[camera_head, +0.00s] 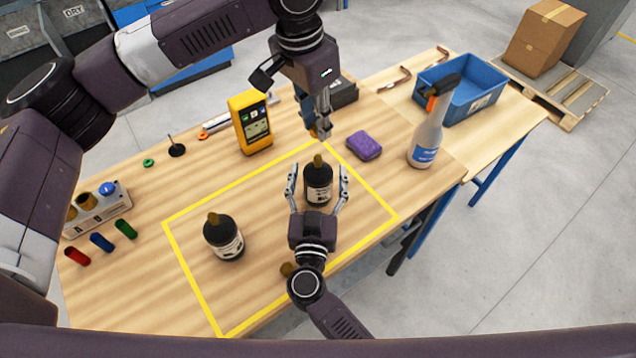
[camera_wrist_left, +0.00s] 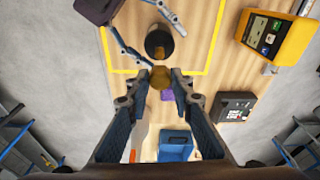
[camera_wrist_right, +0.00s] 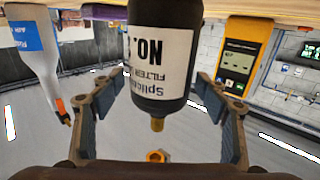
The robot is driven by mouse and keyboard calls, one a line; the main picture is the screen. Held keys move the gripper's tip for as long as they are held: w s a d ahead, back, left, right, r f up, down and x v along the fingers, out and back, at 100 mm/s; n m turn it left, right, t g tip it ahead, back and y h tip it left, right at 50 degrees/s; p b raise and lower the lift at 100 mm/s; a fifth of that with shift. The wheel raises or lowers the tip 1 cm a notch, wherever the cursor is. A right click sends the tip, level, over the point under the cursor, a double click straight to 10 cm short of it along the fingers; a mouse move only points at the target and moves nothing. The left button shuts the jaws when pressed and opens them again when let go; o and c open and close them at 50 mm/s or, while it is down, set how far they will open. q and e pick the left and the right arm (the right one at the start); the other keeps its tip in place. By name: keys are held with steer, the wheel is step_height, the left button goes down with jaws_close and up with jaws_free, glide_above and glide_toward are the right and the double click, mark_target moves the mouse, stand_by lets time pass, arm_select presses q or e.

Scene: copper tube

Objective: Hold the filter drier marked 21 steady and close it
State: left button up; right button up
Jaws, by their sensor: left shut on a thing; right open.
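A black filter drier (camera_head: 319,183) with a white label and brass top stands upright inside the yellow outline. In the right wrist view the drier (camera_wrist_right: 160,60) appears upside down; its label reads "NO. 2", the rest turned out of sight. My right gripper (camera_head: 318,190) is open, its fingers on either side of this drier. My left gripper (camera_head: 319,131) is shut on a brass cap (camera_wrist_left: 160,78), just beyond and above the drier's top. A second black drier (camera_head: 223,238) stands upright to the left; its number is unreadable.
A small brass piece (camera_head: 287,269) lies beside my right wrist. A yellow meter (camera_head: 252,122), purple sponge (camera_head: 364,145), spray bottle (camera_head: 427,135) and blue bin (camera_head: 490,102) stand around the outlined area. Coloured tubes (camera_head: 101,242) lie at left. The outline's left part has free room.

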steer(key=shift+c, duration=0.6)
steer(key=c, duration=1.7)
arm_select(q)
glide_above(318, 157)
steer(key=shift+a+f, duration=0.15)
steer(key=shift+f, duration=2.35)
steer(key=shift+f, duration=0.9)
steer(key=shift+f, duration=0.6)
arm_select(e)
jaws_close()
